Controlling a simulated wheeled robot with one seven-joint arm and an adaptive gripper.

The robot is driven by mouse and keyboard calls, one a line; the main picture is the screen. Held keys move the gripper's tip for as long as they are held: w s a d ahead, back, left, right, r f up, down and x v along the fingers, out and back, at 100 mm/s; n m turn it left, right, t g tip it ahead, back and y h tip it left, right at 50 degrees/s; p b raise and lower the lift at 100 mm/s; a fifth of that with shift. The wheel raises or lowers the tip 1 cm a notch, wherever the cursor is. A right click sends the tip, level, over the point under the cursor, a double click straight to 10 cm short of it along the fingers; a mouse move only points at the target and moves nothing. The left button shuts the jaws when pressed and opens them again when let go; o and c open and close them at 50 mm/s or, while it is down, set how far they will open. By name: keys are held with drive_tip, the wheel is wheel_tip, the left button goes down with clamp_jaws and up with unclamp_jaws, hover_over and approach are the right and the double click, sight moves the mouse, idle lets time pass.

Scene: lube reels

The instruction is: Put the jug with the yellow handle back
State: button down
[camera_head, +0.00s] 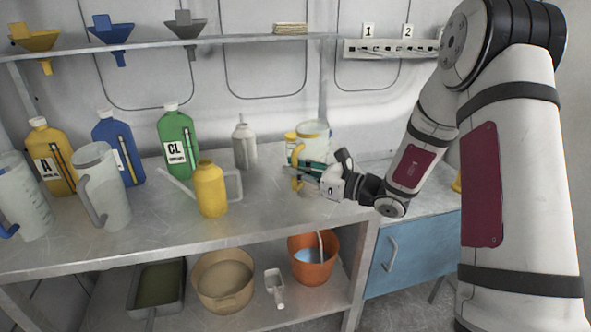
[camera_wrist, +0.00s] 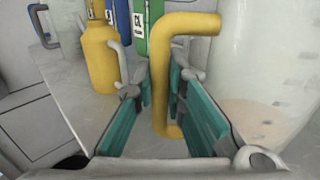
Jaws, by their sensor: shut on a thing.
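The jug with the yellow handle (camera_head: 314,130) is a pale, translucent jug at the right end of the metal bench top, close to the wall. In the head view my gripper (camera_head: 303,171) reaches it from the right and partly covers it. In the wrist view the yellow handle (camera_wrist: 163,85) stands between my teal finger pads (camera_wrist: 165,118), and the jug body (camera_wrist: 268,70) fills the right side. My gripper is shut on the handle. The jug looks upright; whether its base touches the bench is hidden.
Left of the jug stand a grey bottle (camera_head: 244,146), a yellow oil can (camera_head: 210,190) and a green bottle (camera_head: 177,140). Two more jugs, with a grey handle (camera_head: 103,190) and a blue handle (camera_head: 22,200), stand at the left. A blue cabinet (camera_head: 415,252) is at the right.

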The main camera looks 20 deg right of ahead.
drive_tip(key=shift+f, duration=0.1)
drive_tip(key=c, duration=1.6)
unclamp_jaws()
drive_tip(key=shift+c, duration=0.2)
